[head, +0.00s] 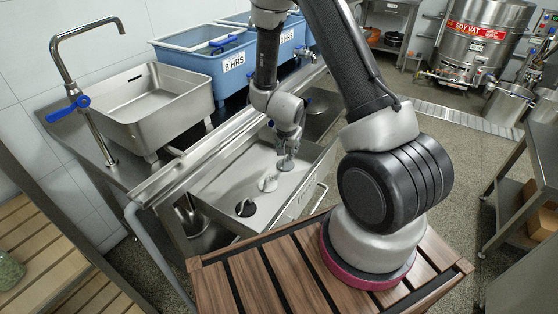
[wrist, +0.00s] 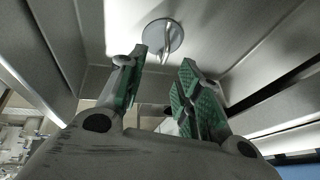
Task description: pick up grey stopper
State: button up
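The grey stopper (wrist: 158,32) is a round disc with a thin upright handle. It lies flat in the shallow steel tray, and its handle shows between my fingertips in the wrist view. In the head view the stopper (head: 286,164) lies directly below my gripper (head: 288,147). My gripper (wrist: 164,60) is open, with a green-padded finger on either side of the handle. I cannot tell whether either finger touches it.
A whitish piece (head: 267,183) and a black round piece (head: 245,208) lie in the same tray (head: 225,185). The tray's raised walls surround them. A steel sink (head: 155,100) with a tap and blue tubs (head: 205,65) stand behind.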

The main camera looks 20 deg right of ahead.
aim_at(287, 155)
jog(key=x, duration=0.7)
jog(key=shift+w, duration=0.45)
grip_shut()
